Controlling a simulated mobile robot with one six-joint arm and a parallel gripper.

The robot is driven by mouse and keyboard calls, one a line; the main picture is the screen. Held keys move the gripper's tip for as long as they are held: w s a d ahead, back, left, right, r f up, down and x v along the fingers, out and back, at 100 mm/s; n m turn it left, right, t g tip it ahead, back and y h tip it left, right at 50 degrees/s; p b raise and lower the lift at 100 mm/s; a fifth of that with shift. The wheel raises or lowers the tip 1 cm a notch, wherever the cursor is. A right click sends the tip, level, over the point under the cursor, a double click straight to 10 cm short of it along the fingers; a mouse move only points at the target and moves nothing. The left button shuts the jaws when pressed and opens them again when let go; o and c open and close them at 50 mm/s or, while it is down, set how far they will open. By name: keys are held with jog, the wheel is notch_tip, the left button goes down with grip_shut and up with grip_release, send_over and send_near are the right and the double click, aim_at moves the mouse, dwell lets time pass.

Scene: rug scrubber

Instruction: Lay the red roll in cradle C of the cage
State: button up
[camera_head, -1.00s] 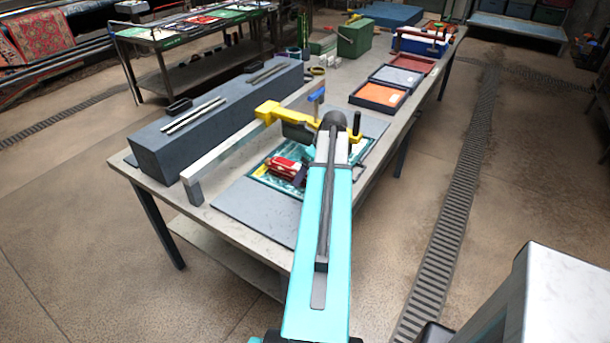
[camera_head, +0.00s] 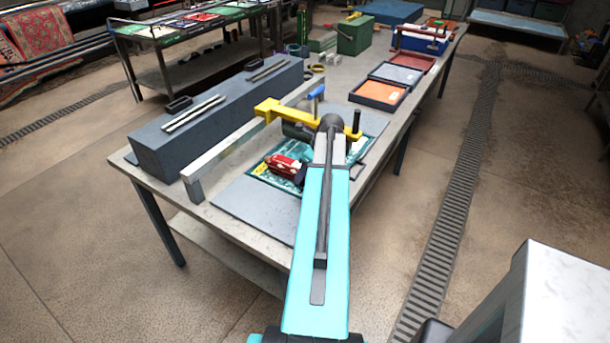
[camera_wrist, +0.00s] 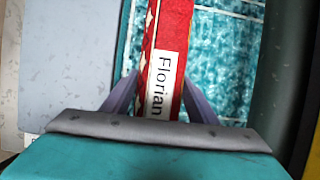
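The red roll (camera_wrist: 172,45) carries a white label reading "Florian" and runs up and down through the middle of the wrist view. My gripper (camera_wrist: 160,85) has one finger on each side of the roll, with both fingertips very close to its edges. I cannot tell whether they press on it. In the head view the red roll (camera_head: 282,163) shows over the teal patterned rug piece (camera_head: 255,176), partly hidden by my gripper and arm. Whether the roll touches the surface below is unclear. The cage and cradle C cannot be identified with certainty.
A long dark grey block (camera_head: 215,115) with metal bars on top stands on the worktable's left side. A yellow arm on a pale rail (camera_head: 220,150) crosses beside the rug piece. Orange and grey trays (camera_head: 380,93) and a green box (camera_head: 354,35) stand farther back.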

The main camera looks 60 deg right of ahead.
jog(key=c, duration=1.1)
jog(key=shift+r, duration=0.2)
jog(key=shift+r+b, duration=0.7)
jog(key=shift+r, duration=0.65)
jog(key=shift+s+a+r, duration=0.1)
jog(key=shift+r, duration=0.15)
jog(key=s+a+b, duration=0.1)
jog(key=s+a, duration=0.1)
jog(key=s, duration=0.1)
jog(key=s+a+b, duration=0.2)
jog(key=s+a, duration=0.1)
jog(key=s, duration=0.1)
jog(key=s+a+r+b, duration=0.1)
jog(key=s+a+b, duration=0.1)
jog(key=s+a, duration=0.1)
jog(key=shift+s+a, duration=0.1)
jog(key=shift+s, duration=0.6)
jog(key=shift+s+a+r+b, duration=0.2)
jog(key=shift+s+a+b, duration=0.35)
jog(key=shift+b, duration=0.8)
jog(key=shift+s, duration=0.1)
